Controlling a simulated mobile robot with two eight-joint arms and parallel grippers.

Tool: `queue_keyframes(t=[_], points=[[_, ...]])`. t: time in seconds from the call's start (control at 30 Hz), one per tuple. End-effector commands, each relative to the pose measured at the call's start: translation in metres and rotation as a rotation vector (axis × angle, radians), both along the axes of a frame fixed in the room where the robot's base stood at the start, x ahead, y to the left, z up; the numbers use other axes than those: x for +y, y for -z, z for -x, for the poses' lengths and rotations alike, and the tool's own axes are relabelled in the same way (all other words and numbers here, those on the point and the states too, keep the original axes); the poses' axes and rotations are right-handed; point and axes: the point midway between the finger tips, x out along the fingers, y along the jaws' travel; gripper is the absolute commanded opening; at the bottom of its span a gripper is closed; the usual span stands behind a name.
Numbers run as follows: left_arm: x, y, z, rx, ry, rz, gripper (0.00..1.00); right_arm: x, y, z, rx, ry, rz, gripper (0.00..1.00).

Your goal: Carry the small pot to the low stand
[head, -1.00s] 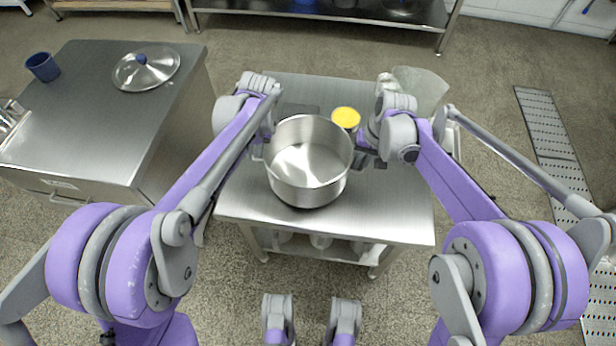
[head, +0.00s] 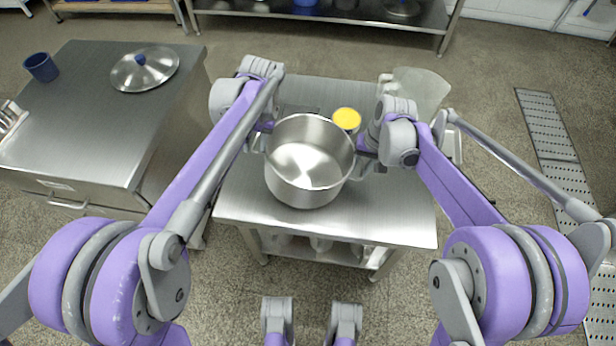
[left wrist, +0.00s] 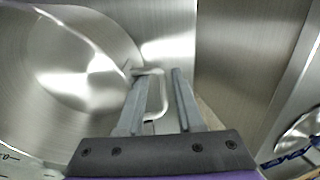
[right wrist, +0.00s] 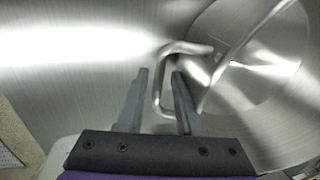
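The steel pot (head: 309,190), open and empty, stands upright on a small steel table (head: 385,215) in the middle of the head view. I cannot tell which surface is the low stand. My left gripper (left wrist: 158,100) is at the pot's left handle (left wrist: 163,92), its fingers open with the handle's bar between them. My right gripper (right wrist: 160,98) is at the other handle (right wrist: 158,85), also open with the bar between its fingers. Both fingertips are mostly hidden by the arms and pot in the head view.
A yellow-topped container (head: 346,119) stands just behind the pot. A clear jug-like vessel (head: 418,88) is at the back right. A steel cabinet (head: 80,130) to the left bears a lid (head: 145,72) and a blue cup (head: 41,67). Floor gratings (head: 548,125) lie to the right.

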Motion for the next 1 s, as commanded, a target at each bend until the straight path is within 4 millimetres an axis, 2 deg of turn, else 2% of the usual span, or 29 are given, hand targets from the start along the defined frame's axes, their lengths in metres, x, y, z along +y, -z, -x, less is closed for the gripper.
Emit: queue_keyframes(t=[0.2,0.37,0.47,0.8,1.0], points=[[-0.005,-0.025,0.000,0.000,-0.001,0.000,0.41,0.001,0.000,0.000,0.000,-0.001,-0.001,0.41],[-0.006,-0.030,0.000,0.000,-0.001,0.000,0.41,-0.001,-0.006,0.000,0.000,0.000,0.000,0.41],[-0.005,-0.030,0.000,0.000,-0.001,-0.001,0.41,-0.004,-0.019,0.000,0.000,0.000,0.000,0.41],[-0.005,-0.030,0.000,0.000,-0.002,-0.001,0.41,-0.018,-0.089,0.000,0.000,0.001,0.000,0.41],[-0.005,-0.030,0.000,0.000,-0.002,-0.001,0.41,-0.022,-0.113,0.000,0.000,0.000,-0.001,0.41]])
